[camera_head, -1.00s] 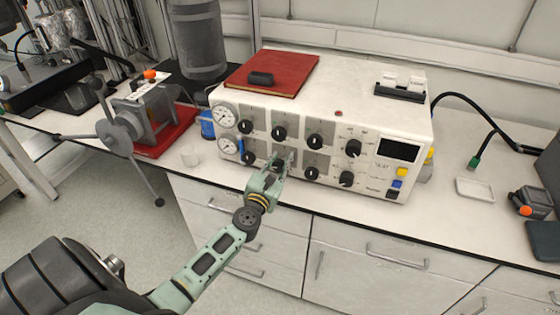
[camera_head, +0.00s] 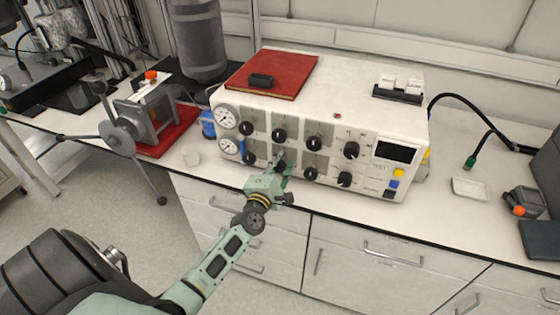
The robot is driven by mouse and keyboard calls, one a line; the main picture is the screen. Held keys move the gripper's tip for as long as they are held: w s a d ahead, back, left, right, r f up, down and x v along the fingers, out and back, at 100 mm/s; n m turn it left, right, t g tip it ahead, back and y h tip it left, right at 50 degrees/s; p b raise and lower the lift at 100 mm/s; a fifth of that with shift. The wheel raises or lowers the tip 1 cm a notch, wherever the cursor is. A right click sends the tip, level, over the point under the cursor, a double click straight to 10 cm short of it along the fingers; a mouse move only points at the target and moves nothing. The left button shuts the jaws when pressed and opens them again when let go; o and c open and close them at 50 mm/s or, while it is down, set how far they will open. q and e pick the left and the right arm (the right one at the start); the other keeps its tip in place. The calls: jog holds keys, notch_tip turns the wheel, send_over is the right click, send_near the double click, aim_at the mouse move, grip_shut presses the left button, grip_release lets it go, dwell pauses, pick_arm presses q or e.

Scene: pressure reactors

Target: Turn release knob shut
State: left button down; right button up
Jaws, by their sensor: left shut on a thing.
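A white control box (camera_head: 345,92) stands on the bench, with two rows of black knobs on its front. My left gripper (camera_head: 281,170) is at the lower row, at the second knob (camera_head: 280,165) from the left. It is shut on this knob, and its fingers hide most of it. The labels are too small to read, so I cannot confirm that this is the release knob. My right gripper is not in view.
Two gauges (camera_head: 225,117) sit left of the knobs, and a screen (camera_head: 396,152) sits to the right. A red book (camera_head: 295,78) lies on the box. A clamp device with a handwheel (camera_head: 117,136) stands left. Drawers (camera_head: 340,262) are below the bench edge.

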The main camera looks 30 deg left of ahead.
pick_arm(q)
jog(key=m, duration=0.2)
jog(key=r+m+p, duration=0.1)
jog(key=m, duration=0.2)
jog(key=shift+w+a+r, duration=0.1)
jog(key=shift+w, duration=0.05)
jog(key=shift+w+m+p, duration=0.1)
jog(key=shift+m+p, duration=0.45)
jog(key=shift+m, duration=1.55)
jog(key=shift+d, duration=0.2)
jog(key=c, duration=1.6)
grip_release()
jog(key=shift+o, duration=0.3)
jog(key=shift+d, duration=0.15)
jog(key=shift+f, duration=0.35)
jog(key=shift+s+f, duration=0.1)
jog(key=shift+s, duration=0.55)
jog(key=v, duration=1.1)
